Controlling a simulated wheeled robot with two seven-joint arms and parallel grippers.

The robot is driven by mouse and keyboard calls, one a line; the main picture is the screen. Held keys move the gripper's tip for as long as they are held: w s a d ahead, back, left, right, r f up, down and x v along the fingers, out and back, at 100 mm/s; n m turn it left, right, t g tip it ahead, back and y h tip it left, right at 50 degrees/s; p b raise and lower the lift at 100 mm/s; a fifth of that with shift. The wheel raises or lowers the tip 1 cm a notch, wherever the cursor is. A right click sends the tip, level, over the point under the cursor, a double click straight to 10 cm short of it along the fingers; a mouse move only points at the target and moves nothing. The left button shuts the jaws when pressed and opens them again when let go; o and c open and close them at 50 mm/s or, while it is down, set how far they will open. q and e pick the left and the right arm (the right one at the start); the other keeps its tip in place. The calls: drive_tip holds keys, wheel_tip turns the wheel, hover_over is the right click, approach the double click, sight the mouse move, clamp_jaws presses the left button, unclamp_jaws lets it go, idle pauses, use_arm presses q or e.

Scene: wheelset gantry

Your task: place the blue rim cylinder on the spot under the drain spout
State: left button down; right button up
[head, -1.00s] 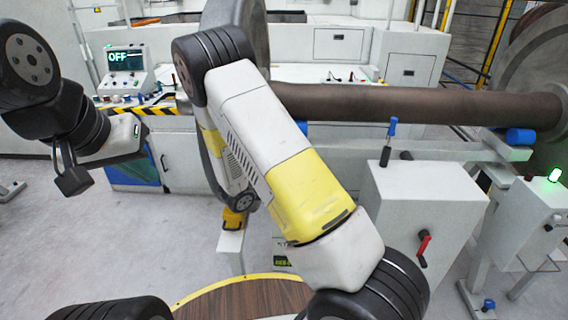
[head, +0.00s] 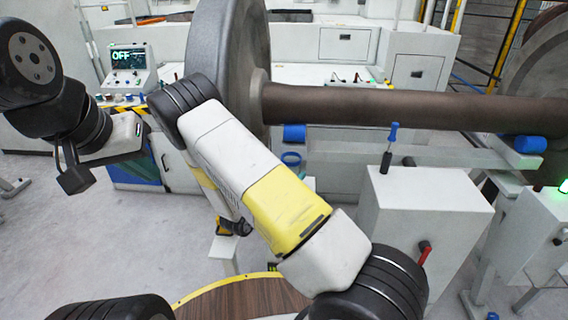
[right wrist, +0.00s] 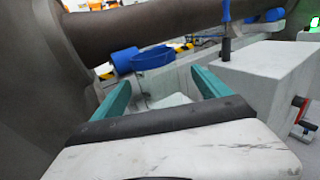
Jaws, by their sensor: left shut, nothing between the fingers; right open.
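In the right wrist view the blue rim cylinder (right wrist: 153,57) is beyond the fingertips, beside a blue roller (right wrist: 125,62). My left gripper (head: 76,178) is shut and empty at the left, well away from the cylinder. I cannot make out the drain spout or the spot under it.
A large wheel (head: 226,60) and brown axle (head: 400,106) span the gantry. A grey box (head: 425,215) with a red-handled lever and an upright blue-handled tool (head: 391,140) stands at right. Another blue roller (head: 530,144) is under the axle. Grey floor is open at left.

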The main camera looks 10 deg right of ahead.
drive_tip(key=x, duration=0.7)
drive_tip(key=shift+w, duration=0.35)
drive_tip(key=c, duration=1.6)
drive_tip(key=shift+r, duration=0.1)
